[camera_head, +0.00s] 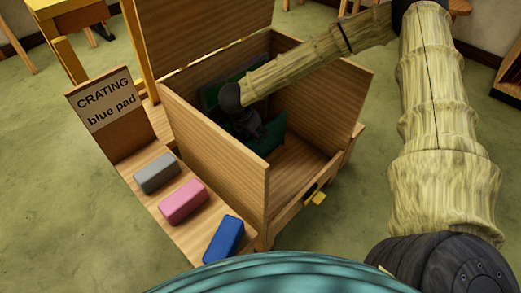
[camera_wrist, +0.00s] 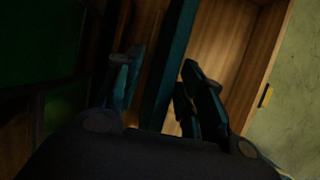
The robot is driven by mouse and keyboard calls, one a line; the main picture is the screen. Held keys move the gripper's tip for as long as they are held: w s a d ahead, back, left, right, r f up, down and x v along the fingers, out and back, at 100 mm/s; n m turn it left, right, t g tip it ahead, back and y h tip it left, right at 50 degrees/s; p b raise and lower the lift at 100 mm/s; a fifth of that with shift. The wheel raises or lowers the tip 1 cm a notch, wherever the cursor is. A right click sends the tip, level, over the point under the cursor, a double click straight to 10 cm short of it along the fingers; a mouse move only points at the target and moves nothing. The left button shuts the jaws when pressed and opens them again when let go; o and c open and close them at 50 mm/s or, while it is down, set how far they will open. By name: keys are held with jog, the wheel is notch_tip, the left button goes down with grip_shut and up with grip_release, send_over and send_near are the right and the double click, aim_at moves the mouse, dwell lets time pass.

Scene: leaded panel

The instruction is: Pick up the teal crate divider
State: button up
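The teal crate divider (camera_head: 269,141) stands upright inside the wooden crate (camera_head: 215,128); only part of it shows past my gripper. My gripper (camera_head: 249,129) is down inside the crate at the divider. In the wrist view the divider (camera_wrist: 171,62) is a dark teal upright strip between the two fingers of my gripper (camera_wrist: 162,68). One finger is on each side, with gaps visible, so the gripper looks open around it. The view is dark, and contact cannot be made out.
A dark green panel (camera_head: 213,93) stands in the crate behind my gripper. The crate walls rise close around my arm. Grey (camera_head: 157,174), pink (camera_head: 183,202) and blue (camera_head: 224,239) pads lie on a ledge beside a sign (camera_head: 104,102) reading "CRATING blue pad".

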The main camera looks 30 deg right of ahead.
aim_at(261, 148)
jog(key=b+x, duration=0.2)
jog(key=x, duration=0.1)
jog(key=b+x, duration=0.1)
jog(key=x, duration=0.1)
jog(key=shift+s+d, duration=0.15)
jog(key=shift+s, duration=0.1)
jog(key=shift+c, duration=0.4)
grip_shut()
